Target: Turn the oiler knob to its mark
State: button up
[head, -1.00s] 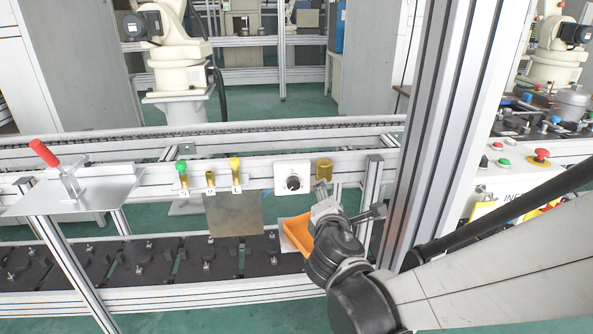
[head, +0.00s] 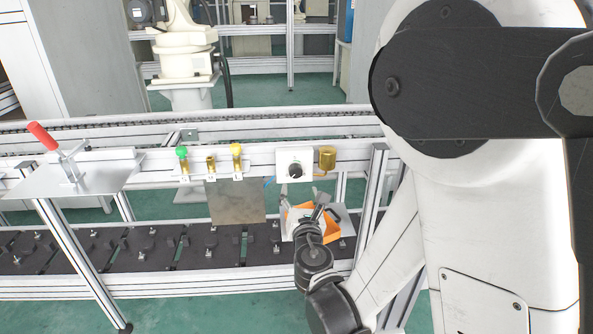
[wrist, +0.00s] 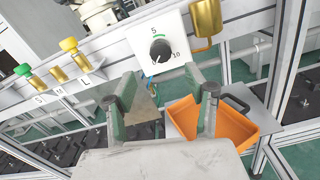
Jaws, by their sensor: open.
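The oiler knob (head: 295,170) is a round black dial on a white square plate (head: 283,159) fixed to the front rail. In the wrist view the knob (wrist: 160,50) sits above and between my fingers. A green arc (wrist: 167,36) and the numbers 5 and 10 are printed around it. A brass cup (wrist: 206,22) is mounted just right of the plate. My gripper (head: 302,205) is below the knob, apart from it. In the wrist view my gripper (wrist: 169,88) has its fingers spread, with nothing between them.
An orange bin (wrist: 235,128) sits below and right of the plate. Brass pieces with a green knob (head: 182,152) and a yellow knob (head: 236,149) stand left on the rail. A red-handled clamp (head: 43,136) is farther left.

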aim_at(296, 173)
jog(key=w, duration=0.3)
jog(key=w+b, duration=0.1)
jog(key=w, duration=0.2)
jog(key=w+a, duration=0.1)
jog(key=w, duration=0.3)
jog(key=shift+f, duration=0.1)
jog(key=c, duration=1.1)
